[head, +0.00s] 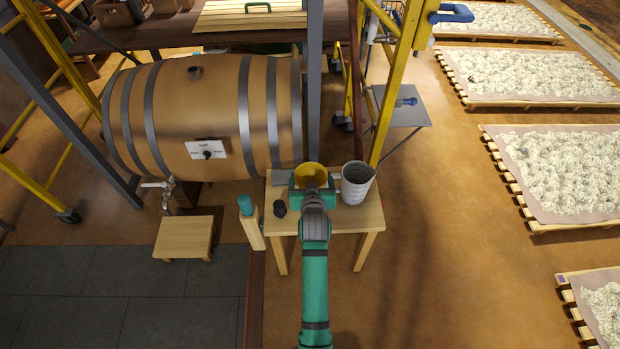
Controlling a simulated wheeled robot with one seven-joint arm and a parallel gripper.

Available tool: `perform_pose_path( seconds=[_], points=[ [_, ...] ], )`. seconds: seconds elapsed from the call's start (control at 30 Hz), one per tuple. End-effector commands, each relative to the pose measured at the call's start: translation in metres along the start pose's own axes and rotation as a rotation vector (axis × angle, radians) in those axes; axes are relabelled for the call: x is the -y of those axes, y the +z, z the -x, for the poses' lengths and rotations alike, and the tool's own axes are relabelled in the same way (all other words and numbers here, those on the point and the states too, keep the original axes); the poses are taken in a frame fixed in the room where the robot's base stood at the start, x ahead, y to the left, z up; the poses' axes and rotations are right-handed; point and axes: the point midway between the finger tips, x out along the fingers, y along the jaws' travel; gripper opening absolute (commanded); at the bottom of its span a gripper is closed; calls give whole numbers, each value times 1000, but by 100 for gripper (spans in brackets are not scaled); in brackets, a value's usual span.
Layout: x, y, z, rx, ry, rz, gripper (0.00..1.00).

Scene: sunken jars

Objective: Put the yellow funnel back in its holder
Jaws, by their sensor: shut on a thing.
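The yellow funnel (309,171) is at the far end of my arm, its round mouth facing up above the small wooden table. My gripper (312,188) is shut on the funnel; its green body and the arm hide the fingers and the funnel's lower part. I cannot make out the funnel's holder for sure; a grey flat piece (284,177) shows at the back of the table, left of the funnel, partly hidden by my gripper.
A grey bucket (357,184) stands close right of the funnel. A small black cup (280,209) is on the small table (345,220), left of my arm. A teal-topped wooden post (252,228) stands at its left edge. A large barrel (205,115) lies behind left.

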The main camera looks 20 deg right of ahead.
Motion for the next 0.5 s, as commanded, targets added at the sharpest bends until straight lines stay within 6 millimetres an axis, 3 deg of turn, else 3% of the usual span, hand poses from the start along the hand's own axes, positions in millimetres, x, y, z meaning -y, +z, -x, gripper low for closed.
perform_pose_path(
  seconds=[0.5],
  points=[
    [0,37,-17,1,-1,0,62]
  ],
)
